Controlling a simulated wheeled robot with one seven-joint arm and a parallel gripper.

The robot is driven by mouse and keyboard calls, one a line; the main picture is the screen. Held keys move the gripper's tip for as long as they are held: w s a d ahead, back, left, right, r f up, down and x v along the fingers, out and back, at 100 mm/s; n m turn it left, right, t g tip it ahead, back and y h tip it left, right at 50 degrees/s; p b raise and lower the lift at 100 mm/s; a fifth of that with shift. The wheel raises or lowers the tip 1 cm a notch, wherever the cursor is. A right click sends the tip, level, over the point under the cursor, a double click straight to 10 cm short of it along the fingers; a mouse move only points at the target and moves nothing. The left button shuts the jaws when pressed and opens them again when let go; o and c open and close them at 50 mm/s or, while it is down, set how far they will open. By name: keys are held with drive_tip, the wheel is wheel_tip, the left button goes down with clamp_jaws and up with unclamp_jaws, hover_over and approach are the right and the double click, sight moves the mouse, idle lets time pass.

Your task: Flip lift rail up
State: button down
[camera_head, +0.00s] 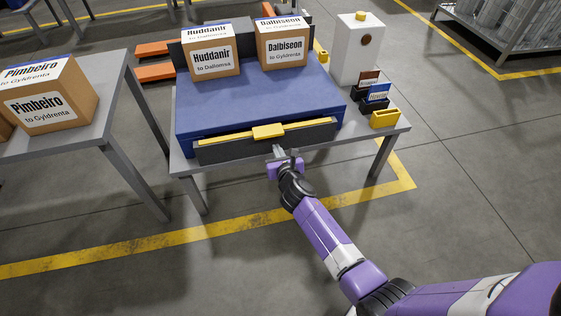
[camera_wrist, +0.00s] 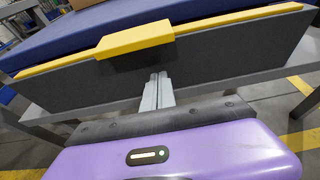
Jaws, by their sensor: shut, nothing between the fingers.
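The lift rail is a dark grey panel (camera_head: 225,152) with a yellow top edge and a yellow handle block (camera_head: 268,131). It runs along the front of a blue platform (camera_head: 200,116) on a grey table. In the wrist view the panel (camera_wrist: 130,78) spans the picture, with its yellow handle (camera_wrist: 135,40) at the upper middle. My gripper (camera_head: 278,150) is at the table's front edge, just below the handle. In the wrist view my gripper (camera_wrist: 160,78) is shut and empty, its fingers pointing at the panel's lower edge. I cannot tell whether the fingertips touch the panel.
Two labelled boxes, Huddanir (camera_head: 212,63) and Dalbiseon (camera_head: 287,52), stand on the platform. A white box with a yellow top (camera_head: 355,50) and small card holders (camera_head: 370,97) stand at right. A second table (camera_head: 95,132) with the Pimbeiro box (camera_head: 62,92) is at left.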

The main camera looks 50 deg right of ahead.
drive_tip(key=shift+s+a+r+p, duration=0.15)
drive_tip(key=shift+r+p, duration=0.35)
drive_tip(key=shift+r, duration=1.45)
wheel_tip(320, 180, up, 8)
drive_tip(key=p, duration=0.9)
drive_tip(key=shift+f, duration=0.15)
